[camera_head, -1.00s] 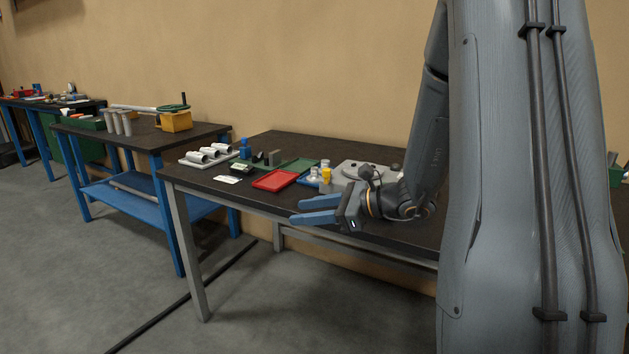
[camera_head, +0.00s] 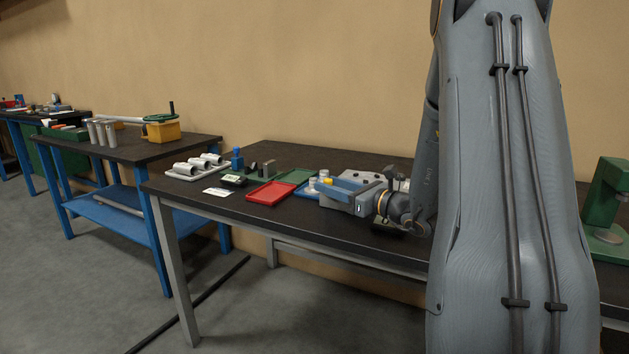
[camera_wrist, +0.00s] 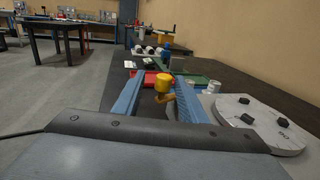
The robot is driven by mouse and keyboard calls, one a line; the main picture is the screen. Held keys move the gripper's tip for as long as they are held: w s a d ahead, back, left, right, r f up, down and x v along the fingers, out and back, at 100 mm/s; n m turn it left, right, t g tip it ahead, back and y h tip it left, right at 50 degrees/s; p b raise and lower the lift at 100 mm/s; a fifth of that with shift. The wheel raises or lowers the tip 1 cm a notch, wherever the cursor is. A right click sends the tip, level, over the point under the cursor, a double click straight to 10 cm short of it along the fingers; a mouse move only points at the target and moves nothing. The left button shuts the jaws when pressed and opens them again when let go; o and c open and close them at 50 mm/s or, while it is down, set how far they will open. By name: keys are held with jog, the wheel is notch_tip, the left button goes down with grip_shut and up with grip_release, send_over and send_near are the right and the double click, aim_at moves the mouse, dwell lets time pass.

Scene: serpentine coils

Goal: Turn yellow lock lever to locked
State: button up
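The yellow lock lever (camera_wrist: 163,86) has a rounded yellow head with a darker yellow arm below it. In the wrist view it appears between the two blue fingers of my gripper (camera_wrist: 159,76), which are open with room on both sides. I cannot tell whether either finger touches it. In the head view a small yellow part of the lever (camera_head: 327,180) shows beside the blue fingertips of my gripper (camera_head: 328,184). The grey fixture with a round pale disc (camera_wrist: 262,118) and dark knobs stands right of the fingers in the wrist view; my gripper partly hides it in the head view.
A red tray (camera_head: 270,192) and a green tray (camera_head: 296,176) lie left of my gripper on the dark table (camera_head: 225,204). A white rack with metal cylinders (camera_head: 198,168) and a blue part (camera_head: 237,159) stand farther left. The wall is behind.

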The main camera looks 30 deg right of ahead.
jog(key=shift+d+x, duration=0.15)
jog(key=shift+x, duration=1.25)
jog(key=shift+d+x, duration=0.15)
jog(key=shift+x, duration=1.3)
jog(key=shift+w, duration=0.1)
grip_shut()
